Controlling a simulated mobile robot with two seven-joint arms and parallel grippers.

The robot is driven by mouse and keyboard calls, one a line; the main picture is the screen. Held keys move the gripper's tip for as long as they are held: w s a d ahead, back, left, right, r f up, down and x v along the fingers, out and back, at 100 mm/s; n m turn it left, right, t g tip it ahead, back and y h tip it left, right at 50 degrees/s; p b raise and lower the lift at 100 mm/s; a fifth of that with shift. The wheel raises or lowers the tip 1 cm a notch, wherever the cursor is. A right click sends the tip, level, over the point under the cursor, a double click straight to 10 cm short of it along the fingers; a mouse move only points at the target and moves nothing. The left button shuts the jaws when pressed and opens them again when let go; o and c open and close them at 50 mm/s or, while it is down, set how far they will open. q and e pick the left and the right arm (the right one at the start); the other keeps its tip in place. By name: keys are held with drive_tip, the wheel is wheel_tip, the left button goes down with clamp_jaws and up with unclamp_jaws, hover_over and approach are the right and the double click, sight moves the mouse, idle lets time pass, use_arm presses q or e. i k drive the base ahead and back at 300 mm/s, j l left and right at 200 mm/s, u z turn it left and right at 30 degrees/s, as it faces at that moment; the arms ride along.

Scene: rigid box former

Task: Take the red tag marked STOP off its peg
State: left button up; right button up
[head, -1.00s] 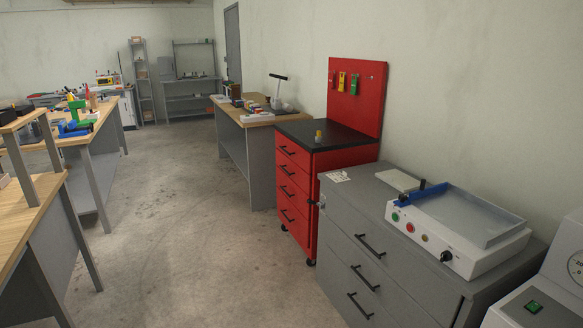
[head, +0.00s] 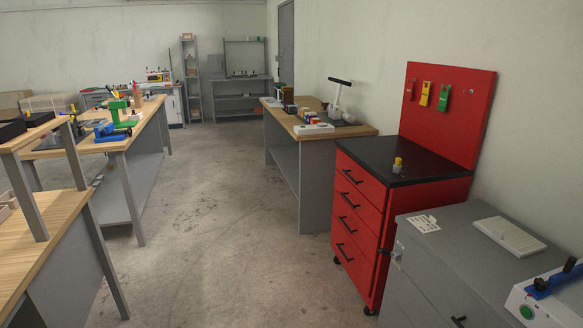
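A red pegboard panel (head: 447,90) stands at the back of a red drawer cabinet (head: 352,208) with a black top, on the right of the head view. Three tags hang side by side on it: a red tag (head: 410,89) at the left, a yellow tag (head: 425,93) in the middle and a green tag (head: 444,97) at the right. The red tag barely stands out against the red panel. Writing on the tags is too small to read. Neither of my grippers is in view.
A grey cabinet (head: 458,250) stands in front of the red one, with a white box-shaped machine (head: 545,310) at its right. A small yellow-topped object (head: 397,165) stands on the black top. Wooden-topped benches (head: 50,240) line the left. The concrete floor (head: 215,220) between is clear.

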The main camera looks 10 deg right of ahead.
sight(409, 93)
drive_tip(key=i, duration=2.85)
drive_tip(key=i+z, duration=0.15)
drive_tip(key=i, duration=0.5)
drive_tip(key=i+j+z, duration=0.15)
drive_tip(key=i, duration=0.5)
drive_tip(key=i+j, duration=0.05)
